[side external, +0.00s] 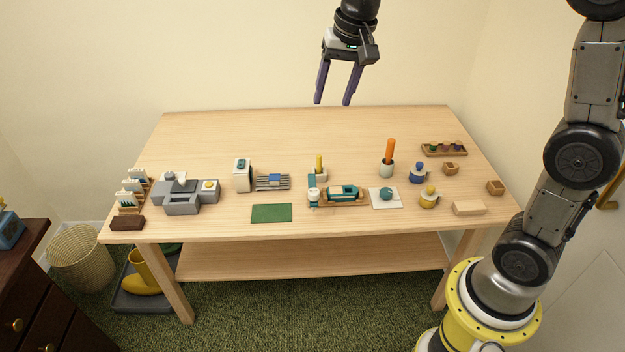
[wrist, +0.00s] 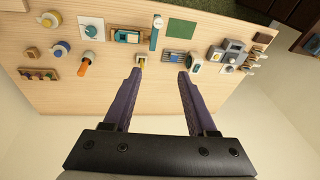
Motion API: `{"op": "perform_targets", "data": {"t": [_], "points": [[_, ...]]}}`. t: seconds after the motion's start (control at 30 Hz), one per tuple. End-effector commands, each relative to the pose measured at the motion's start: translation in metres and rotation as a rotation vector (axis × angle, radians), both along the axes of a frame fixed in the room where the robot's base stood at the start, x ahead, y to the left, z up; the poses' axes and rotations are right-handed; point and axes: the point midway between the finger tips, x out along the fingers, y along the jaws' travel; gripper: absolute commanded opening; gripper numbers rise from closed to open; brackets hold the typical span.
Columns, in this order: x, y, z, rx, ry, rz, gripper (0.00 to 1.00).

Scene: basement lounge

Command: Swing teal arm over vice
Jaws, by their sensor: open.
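A narrow teal arm with a white end (side external: 313,190) lies in the middle of the table. My gripper (side external: 332,104) is open and empty, high above the table's back edge. Its two purple fingers (wrist: 159,74) point towards the table in the wrist view.
A white holder with a yellow-handled tool (side external: 319,170) stands just behind the teal arm. A striped rack (side external: 272,182) and green mat (side external: 271,213) lie left. An orange-handled tool (side external: 389,155) rises on the right. The table's back strip (side external: 270,130) is clear.

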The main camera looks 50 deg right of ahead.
Motion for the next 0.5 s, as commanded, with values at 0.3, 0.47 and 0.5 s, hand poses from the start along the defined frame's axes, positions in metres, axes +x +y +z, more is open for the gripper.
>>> {"op": "perform_targets", "data": {"t": [0.3, 0.47, 0.5], "points": [[0.074, -0.017, -0.104, 0.019, 0.188, -0.071, 0.57], [0.076, -0.02, -0.137, 0.022, 0.254, -0.076, 0.57], [0.075, -0.021, -0.141, 0.023, 0.261, -0.077, 0.57]]}}
